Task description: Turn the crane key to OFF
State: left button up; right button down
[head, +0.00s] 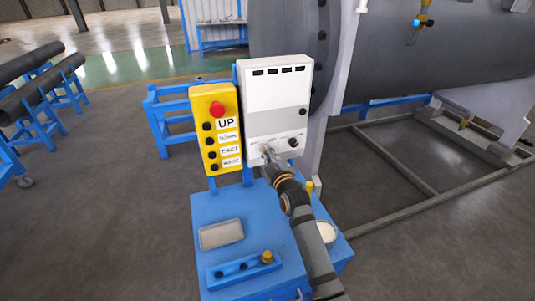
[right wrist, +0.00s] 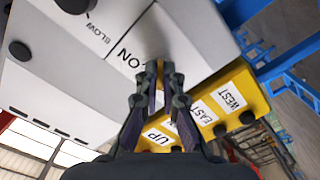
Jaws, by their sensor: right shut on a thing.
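A white control box (head: 277,95) stands upright above a blue cabinet. My right gripper (head: 268,155) reaches to the lower part of its front face, left of a black knob (head: 292,142). In the right wrist view the fingers of my right gripper (right wrist: 160,72) are closed together at the white panel (right wrist: 122,62), beside a printed "ON". The crane key is mostly hidden between the fingertips, so its angle cannot be told. The black knob (right wrist: 75,4) also shows there, near the word "BLOW". My left gripper is in neither view.
A yellow pendant (head: 217,128) with a red button and labels such as "UP" stands close left of the box. The blue cabinet top (head: 213,210) carries a grey plate (head: 221,233). A large dark cylinder (head: 420,55) lies behind. The floor at left is partly clear.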

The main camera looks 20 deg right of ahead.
jog(key=shift+f, duration=0.1)
jog(key=c, duration=1.5)
grip_release()
jog(key=s, duration=1.2)
jog(key=shift+d, duration=0.2)
